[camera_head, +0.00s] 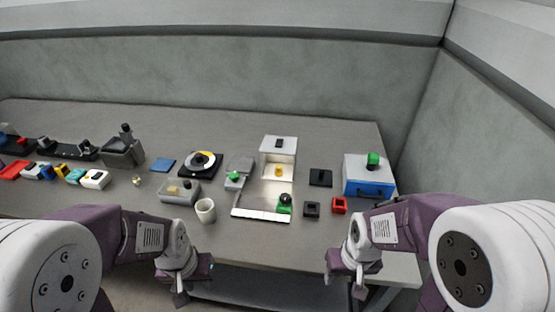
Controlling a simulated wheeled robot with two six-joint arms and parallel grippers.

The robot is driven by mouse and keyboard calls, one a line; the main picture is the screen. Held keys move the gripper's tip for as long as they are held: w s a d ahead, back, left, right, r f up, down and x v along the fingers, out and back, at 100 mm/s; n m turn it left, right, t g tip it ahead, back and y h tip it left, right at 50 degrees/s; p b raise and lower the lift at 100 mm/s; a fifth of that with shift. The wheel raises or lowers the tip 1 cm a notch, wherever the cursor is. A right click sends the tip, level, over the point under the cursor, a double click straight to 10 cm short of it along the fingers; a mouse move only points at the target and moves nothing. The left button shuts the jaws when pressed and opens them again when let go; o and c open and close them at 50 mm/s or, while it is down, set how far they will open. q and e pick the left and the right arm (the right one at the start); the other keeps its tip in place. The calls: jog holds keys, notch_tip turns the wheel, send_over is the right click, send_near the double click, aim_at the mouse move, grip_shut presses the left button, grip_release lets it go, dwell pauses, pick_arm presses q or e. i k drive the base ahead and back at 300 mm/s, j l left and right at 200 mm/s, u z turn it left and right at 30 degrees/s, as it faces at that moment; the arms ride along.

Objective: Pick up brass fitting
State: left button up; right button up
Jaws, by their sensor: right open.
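A small brass-coloured piece (137,180), likely the brass fitting, lies on the grey table left of the grey tray. It is too small to see its shape well. A yellow piece (278,171) also sits inside the lit white stand. My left gripper (190,284) hangs at the table's front edge, below and right of the brass piece and apart from it; its jaw opening is not clear. My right gripper (346,283) is open and empty at the front edge on the right, far from the brass piece.
A grey tray (180,199) with tan pieces and a white cup (205,211) stand between the brass piece and the white stand (279,143). A blue box (368,189) is at the right. Coloured blocks and a white block (95,180) stand left. The back table strip is clear.

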aim_at(279, 169)
jog(key=i+j+u, duration=0.2)
jog(key=u, duration=0.15)
jog(key=i+j+u, duration=0.15)
jog(key=u, duration=0.2)
